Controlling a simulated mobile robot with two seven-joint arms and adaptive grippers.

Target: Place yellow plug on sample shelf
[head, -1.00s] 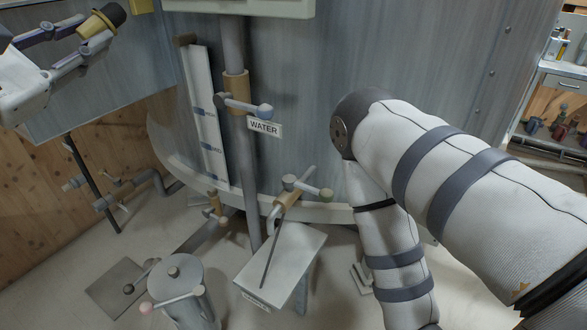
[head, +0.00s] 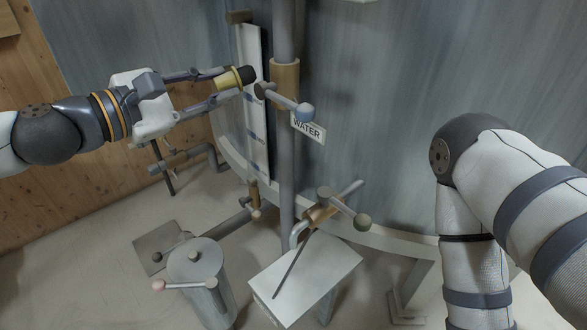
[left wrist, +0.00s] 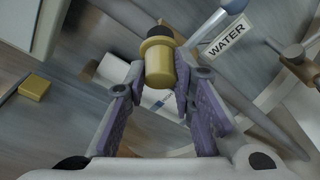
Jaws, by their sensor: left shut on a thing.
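The yellow plug (head: 229,80), with a black end, is held between the fingertips of my left gripper (head: 227,84). It also shows in the left wrist view (left wrist: 160,62), pinched between the purple-grey fingers. In the head view the plug overlaps the white gauge strip by the vertical pipe; I cannot tell whether it touches. A white shelf-like plate (head: 330,262) stands low at centre, below and right of the plug, with a thin rod across it; I take it for the sample shelf. My right arm is at the right, its gripper out of view.
A vertical pipe (head: 286,150) carries a blue-knobbed valve handle (head: 290,102) and a WATER sign (head: 307,128) beside the plug. A lower valve lever (head: 343,206) sticks out above the plate. A grey cylinder (head: 198,275) stands left of the plate.

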